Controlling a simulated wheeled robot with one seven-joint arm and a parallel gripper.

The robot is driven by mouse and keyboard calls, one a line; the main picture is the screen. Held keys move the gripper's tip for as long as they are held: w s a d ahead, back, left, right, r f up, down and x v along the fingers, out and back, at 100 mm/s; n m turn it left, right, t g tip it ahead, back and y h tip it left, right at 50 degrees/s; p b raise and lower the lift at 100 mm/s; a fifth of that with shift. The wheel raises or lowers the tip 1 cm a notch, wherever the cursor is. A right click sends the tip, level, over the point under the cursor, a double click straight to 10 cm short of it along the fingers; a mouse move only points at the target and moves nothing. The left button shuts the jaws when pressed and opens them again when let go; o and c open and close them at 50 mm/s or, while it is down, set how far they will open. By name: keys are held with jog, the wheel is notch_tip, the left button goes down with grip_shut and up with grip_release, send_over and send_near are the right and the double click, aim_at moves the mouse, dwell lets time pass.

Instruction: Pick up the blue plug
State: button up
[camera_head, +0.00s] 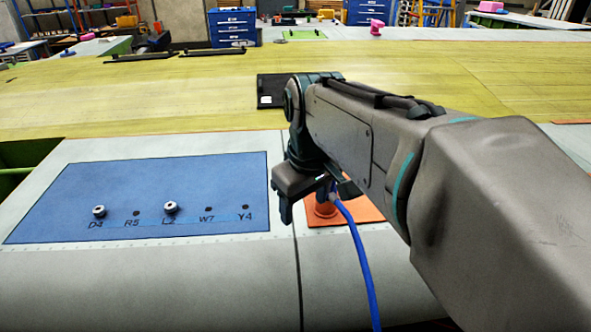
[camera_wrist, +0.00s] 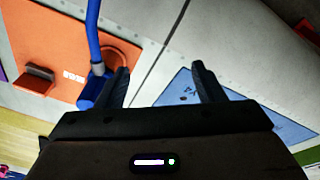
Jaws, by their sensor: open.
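The blue plug (camera_wrist: 88,95) is in the wrist view, left of my left finger, at the end of a blue hose with a grey collar (camera_wrist: 98,69). The hose (camera_head: 359,262) also shows in the head view, running down from beside my gripper. My gripper (camera_wrist: 163,80) is open with nothing between its fingers. It hangs over the boundary between the orange panel (camera_wrist: 50,45) and the blue panel (camera_wrist: 180,97). The plug's lower part is partly hidden by the finger; I cannot tell whether they touch.
An orange round fitting (camera_wrist: 122,56) sits beside the plug. A dark orange block (camera_wrist: 38,76) stands on the orange panel. The blue panel (camera_head: 150,185) has labelled holes, two with silver round fittings (camera_head: 170,207). A black tray (camera_head: 270,90) lies behind my arm.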

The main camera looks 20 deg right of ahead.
jog(key=w+d+r+n+g+b, duration=0.1)
jog(key=w+d+r+n+g, duration=0.1)
jog(key=w+d+r+n, duration=0.65)
jog(key=shift+m, duration=0.95)
jog(key=f, duration=0.2)
jog(key=s+f, duration=0.1)
jog(key=f, duration=0.3)
jog(key=shift+s+d+b, duration=0.2)
jog(key=shift+s+b, duration=0.1)
jog(key=shift+b, duration=0.1)
jog(key=shift+w+a+f, duration=0.1)
jog(key=shift+a+f, duration=0.05)
jog(key=shift+f, duration=1.25)
jog(key=shift+w+a+f, duration=0.1)
jog(key=shift+a+f, duration=0.05)
jog(key=shift+f, duration=1.2)
jog(key=shift+s, duration=0.1)
jog(key=c, duration=1)
